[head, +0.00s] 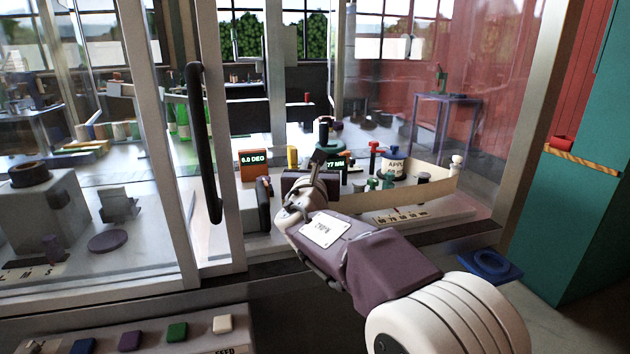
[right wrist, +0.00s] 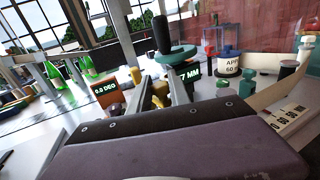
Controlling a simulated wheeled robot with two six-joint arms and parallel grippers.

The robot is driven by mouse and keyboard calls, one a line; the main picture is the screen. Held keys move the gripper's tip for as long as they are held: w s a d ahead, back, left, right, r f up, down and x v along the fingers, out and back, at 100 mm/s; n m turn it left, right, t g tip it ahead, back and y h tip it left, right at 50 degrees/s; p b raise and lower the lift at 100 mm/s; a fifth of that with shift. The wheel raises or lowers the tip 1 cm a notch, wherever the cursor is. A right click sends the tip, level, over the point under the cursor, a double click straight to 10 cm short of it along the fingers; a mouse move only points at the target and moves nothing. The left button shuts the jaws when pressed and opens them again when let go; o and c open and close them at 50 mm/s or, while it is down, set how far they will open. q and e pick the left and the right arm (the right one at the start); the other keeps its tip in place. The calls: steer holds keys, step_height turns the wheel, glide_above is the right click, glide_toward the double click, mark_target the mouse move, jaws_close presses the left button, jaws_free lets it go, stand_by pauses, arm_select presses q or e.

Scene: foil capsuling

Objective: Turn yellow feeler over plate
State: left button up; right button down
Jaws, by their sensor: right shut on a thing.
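My right gripper (head: 318,160) reaches into the glass-fronted cabinet, among small coloured parts. In the right wrist view its two grey fingers (right wrist: 163,84) stand either side of the yellow feeler (right wrist: 160,91), and the gripper is shut on it. The exact contact is partly hidden by the fingers and the gripper body. A second yellow-gold knob (right wrist: 135,76) stands just left of the fingers, and a yellow post shows in the head view (head: 292,157). I cannot make out the plate clearly. My left gripper is out of view.
A black upright handle (right wrist: 161,36) with a green disc (right wrist: 178,56) stands just beyond the fingers. A door frame with a black handle (head: 204,145) stands left of my arm.

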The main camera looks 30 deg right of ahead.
steer(key=n+t+y+b, duration=0.1)
steer(key=y+b, duration=0.1)
steer(key=b, duration=0.1)
steer(key=n+t+y+b, duration=0.1)
steer(key=n+y+b, duration=0.1)
steer(key=y+b, duration=0.1)
steer(key=n+y+b, duration=0.2)
steer(key=b, duration=0.3)
steer(key=shift+d+f+t+y, duration=0.2)
steer(key=shift+f+t+y, duration=0.1)
steer(key=shift+f+t, duration=0.1)
steer(key=shift+r+n+y, duration=0.3)
steer(key=shift+n+y, duration=0.5)
steer(key=shift+y, duration=0.3)
steer(key=shift+a+r+n+y, duration=0.1)
steer(key=shift+n+y, duration=0.8)
steer(key=shift+y, duration=0.5)
steer(key=shift+a+y, duration=0.1)
steer(key=shift+y, duration=0.2)
steer(key=c, duration=1.2)
jaws_free()
